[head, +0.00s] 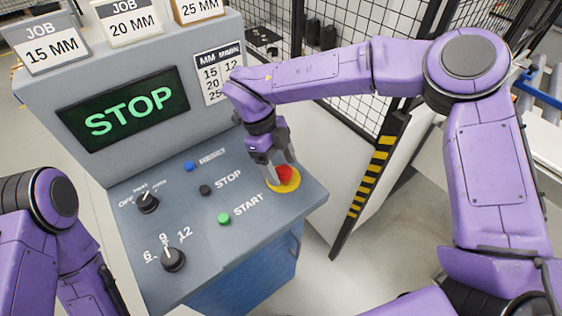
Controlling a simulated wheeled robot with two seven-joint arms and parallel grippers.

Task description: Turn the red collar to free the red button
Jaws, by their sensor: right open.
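The red button (285,174) sits on a yellow round base (287,187) at the right side of the grey console's sloped panel. A separate collar cannot be told apart from the button at this size. My right gripper (280,170) points down at the button from above, with its fingers at or around the red part. It is open, and its fingers hide part of the button and base. I cannot tell whether the fingers touch the red part. My left arm shows at the lower left, but its gripper is out of view.
The panel (240,240) also carries a green START button (224,218), a black STOP button (205,190), a blue button (190,166) and two black knobs (148,202). A screen (125,108) reads STOP. A mesh fence (330,60) and striped post (372,180) stand to the right.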

